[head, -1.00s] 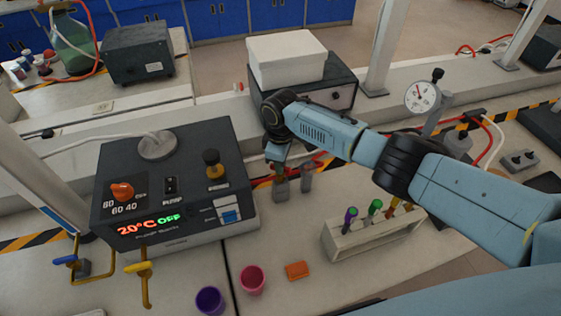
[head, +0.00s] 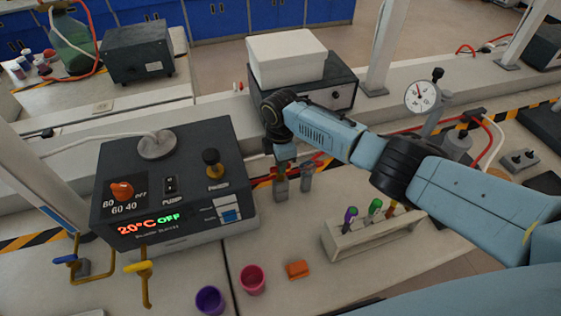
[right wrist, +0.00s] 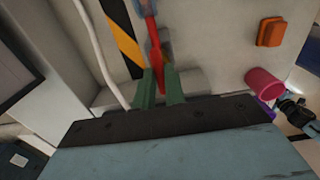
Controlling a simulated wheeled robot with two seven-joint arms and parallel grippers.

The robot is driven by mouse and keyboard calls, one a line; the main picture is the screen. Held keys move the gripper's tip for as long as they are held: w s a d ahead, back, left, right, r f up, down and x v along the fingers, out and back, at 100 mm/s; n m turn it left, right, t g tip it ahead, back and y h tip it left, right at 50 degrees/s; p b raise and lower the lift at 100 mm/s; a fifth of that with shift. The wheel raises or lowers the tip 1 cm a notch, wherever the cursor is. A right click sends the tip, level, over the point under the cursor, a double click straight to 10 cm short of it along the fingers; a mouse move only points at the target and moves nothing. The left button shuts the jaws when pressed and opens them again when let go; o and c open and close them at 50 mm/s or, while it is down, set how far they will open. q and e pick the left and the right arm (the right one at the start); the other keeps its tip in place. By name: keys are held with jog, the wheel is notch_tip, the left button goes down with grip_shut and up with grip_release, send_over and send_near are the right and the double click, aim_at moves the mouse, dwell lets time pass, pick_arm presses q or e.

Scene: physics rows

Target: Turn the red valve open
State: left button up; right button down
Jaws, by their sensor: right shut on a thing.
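The red valve shows in the right wrist view as a long red handle (right wrist: 155,50) with a grey-blue end at the top edge. My right gripper (right wrist: 160,88) has its two green fingers on either side of the handle's near end, shut on it. In the head view my right gripper (head: 283,162) points down behind the pump bath's right side, and little of the red handle can be made out there. My left gripper is not in view.
The pump bath (head: 170,180) stands left of my gripper. A yellow-handled valve (head: 139,267) and a blue-handled valve (head: 65,260) are front left. A purple cup (head: 209,300), pink cup (head: 252,281), orange block (head: 297,269) and tube rack (head: 375,232) stand in front.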

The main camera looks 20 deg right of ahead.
jog(key=shift+r, duration=0.1)
dwell(0.3)
jog(key=c, duration=1.5)
grip_release()
jog(key=shift+o, duration=0.2)
notch_tip(320, 180, up, 13)
jog(key=shift+r, duration=0.2)
